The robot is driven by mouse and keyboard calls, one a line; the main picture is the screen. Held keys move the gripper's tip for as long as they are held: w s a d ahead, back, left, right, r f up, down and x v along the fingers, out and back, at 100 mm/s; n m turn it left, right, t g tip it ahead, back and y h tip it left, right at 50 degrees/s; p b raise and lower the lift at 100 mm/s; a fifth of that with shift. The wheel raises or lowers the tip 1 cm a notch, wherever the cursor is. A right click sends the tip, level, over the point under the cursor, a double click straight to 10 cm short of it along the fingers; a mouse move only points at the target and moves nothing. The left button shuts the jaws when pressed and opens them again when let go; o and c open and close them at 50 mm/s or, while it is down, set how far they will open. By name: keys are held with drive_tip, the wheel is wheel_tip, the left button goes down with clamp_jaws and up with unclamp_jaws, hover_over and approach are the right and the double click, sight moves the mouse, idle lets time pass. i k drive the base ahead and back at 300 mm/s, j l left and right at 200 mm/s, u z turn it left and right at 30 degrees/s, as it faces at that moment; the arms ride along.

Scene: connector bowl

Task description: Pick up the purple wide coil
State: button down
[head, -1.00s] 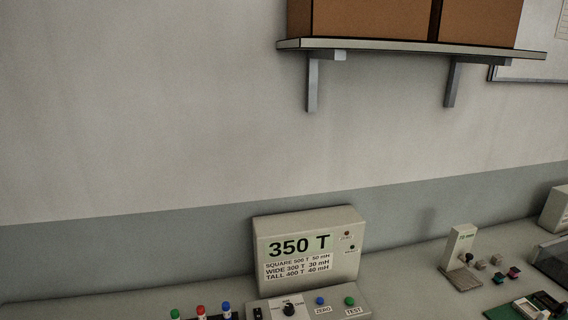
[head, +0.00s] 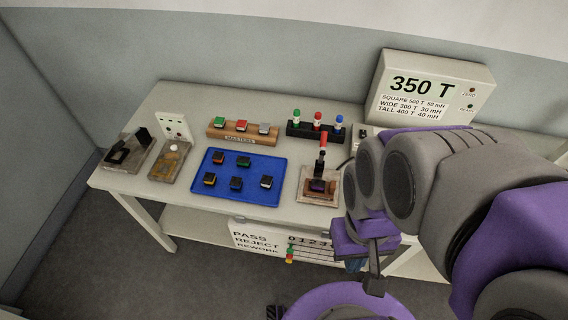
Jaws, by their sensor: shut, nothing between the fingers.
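I cannot make out a clearly purple wide coil in the current head view. A blue tray (head: 272,164) on the bench holds several small dark coils with differently coloured tops, including a green-topped coil (head: 243,162) and a pale-topped coil (head: 266,181). A small dark purplish part (head: 318,186) sits in a fixture right of the tray; I cannot tell whether it is a wide coil. My gripper (head: 374,286) points down in front of the bench, shut and empty, apart from the tray and fixture. My arm hides the bench's right part.
A wooden rack (head: 243,134) with coloured pieces and a black holder (head: 305,131) with coloured bottles stand behind the tray. A meter box (head: 436,88) reads 350 T. Stands occupy the bench's left end. A white PASS/REJECT/REWORK sign (head: 262,241) is below the front edge.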

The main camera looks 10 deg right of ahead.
sight(316, 185)
drive_tip(key=j, duration=0.5)
drive_tip(key=k+j, duration=0.15)
drive_tip(key=j, duration=0.8)
drive_tip(key=k+j, duration=0.15)
drive_tip(key=j, duration=0.35)
drive_tip(key=z, duration=0.05)
